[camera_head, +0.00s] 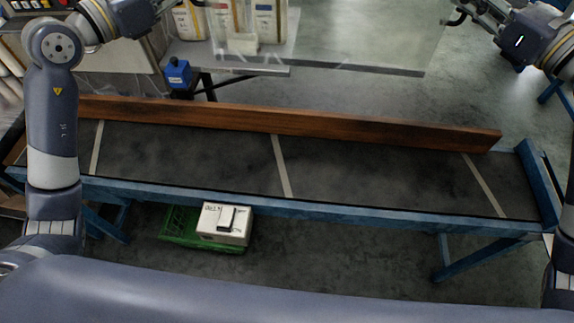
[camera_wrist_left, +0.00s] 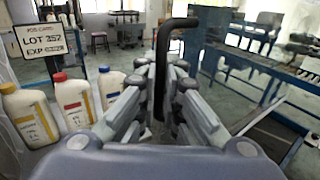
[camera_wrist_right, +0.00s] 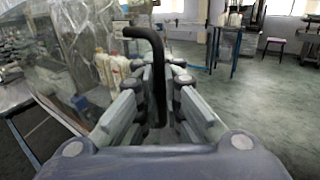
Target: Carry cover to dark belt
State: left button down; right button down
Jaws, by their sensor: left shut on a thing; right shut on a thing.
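The clear, see-through cover (camera_head: 385,40) hangs between my two grippers at the top of the head view, beyond the wooden rail. My left gripper (camera_head: 170,5) is shut on a black bent handle (camera_wrist_left: 163,70), seen in the left wrist view. My right gripper (camera_head: 478,10) is shut on the other black handle (camera_wrist_right: 157,70), seen in the right wrist view. The clear panel also shows at left in the right wrist view (camera_wrist_right: 80,45). The dark belt (camera_head: 200,155), crossed by pale stripes, lies nearer me and looks bare. The cover's top is cut off in the head view.
A brown wooden rail (camera_head: 290,121) runs along the belt's far side, and a blue frame (camera_head: 330,213) edges its near side. A green crate (camera_head: 175,228) with a white box (camera_head: 224,224) is on the floor below. Bottles (camera_head: 268,22) stand on a table behind the cover.

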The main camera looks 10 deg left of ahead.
aim_at(399, 176)
jog(key=k+l, duration=0.1)
jog(key=l, duration=1.3)
